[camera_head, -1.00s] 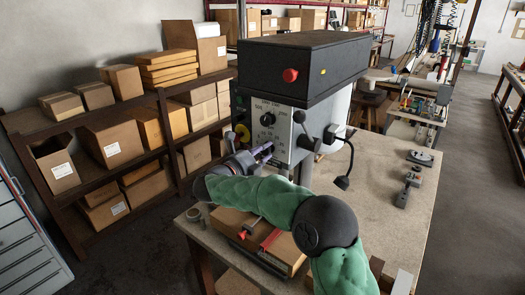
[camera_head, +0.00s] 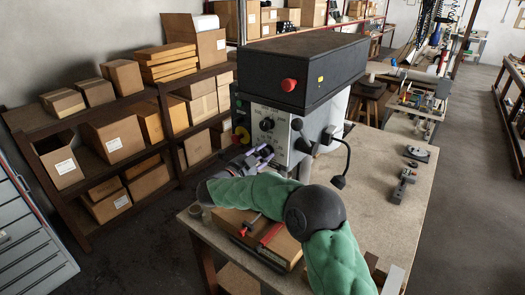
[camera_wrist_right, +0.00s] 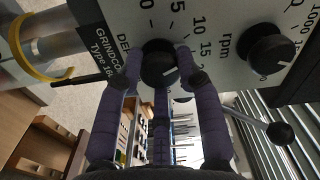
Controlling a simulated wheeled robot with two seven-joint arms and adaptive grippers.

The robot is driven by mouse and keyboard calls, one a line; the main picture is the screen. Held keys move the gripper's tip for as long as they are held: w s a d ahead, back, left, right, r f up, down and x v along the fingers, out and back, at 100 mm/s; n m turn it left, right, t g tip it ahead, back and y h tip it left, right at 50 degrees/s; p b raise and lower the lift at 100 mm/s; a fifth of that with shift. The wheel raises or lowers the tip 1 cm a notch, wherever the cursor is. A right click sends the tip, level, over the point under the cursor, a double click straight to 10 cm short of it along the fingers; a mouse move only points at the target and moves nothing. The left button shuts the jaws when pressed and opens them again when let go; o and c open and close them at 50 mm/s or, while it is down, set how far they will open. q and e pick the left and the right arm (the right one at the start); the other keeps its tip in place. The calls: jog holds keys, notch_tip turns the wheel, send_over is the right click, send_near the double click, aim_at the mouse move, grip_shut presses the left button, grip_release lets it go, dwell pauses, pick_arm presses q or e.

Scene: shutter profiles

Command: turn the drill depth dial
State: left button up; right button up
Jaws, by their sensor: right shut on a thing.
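The drill press (camera_head: 300,75) stands on the workbench with its grey front panel facing my right arm. My right gripper (camera_head: 262,155) is at the lower part of that panel. In the right wrist view, the black depth dial (camera_wrist_right: 157,66) sits between the purple fingers of the right gripper (camera_wrist_right: 160,80), which are shut on it. In the head view the depth dial is hidden by the gripper. My left gripper is not in view.
The black rpm knob (camera_wrist_right: 265,55) is beside the depth dial. A ball-ended lever (camera_wrist_right: 279,132) is near the fingers. The workbench (camera_head: 385,150) is mostly clear on the right.

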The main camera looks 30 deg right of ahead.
jog(key=shift+w+r+n+p, duration=0.1)
jog(key=shift+r+n+p, duration=0.1)
jog(key=shift+n+p, duration=0.3)
jog(key=shift+a+f+n, duration=0.1)
jog(key=shift+f+n, duration=0.05)
jog(key=shift+n, duration=0.25)
jog(key=o, duration=1)
jog(key=shift+o, duration=0.7)
jog(key=shift+w+f, duration=0.15)
jog(key=shift+w, duration=0.1)
jog(key=shift+s, duration=0.15)
jog(key=shift+s+a, duration=0.1)
jog(key=v, duration=1.1)
jog(key=shift+a, duration=0.4)
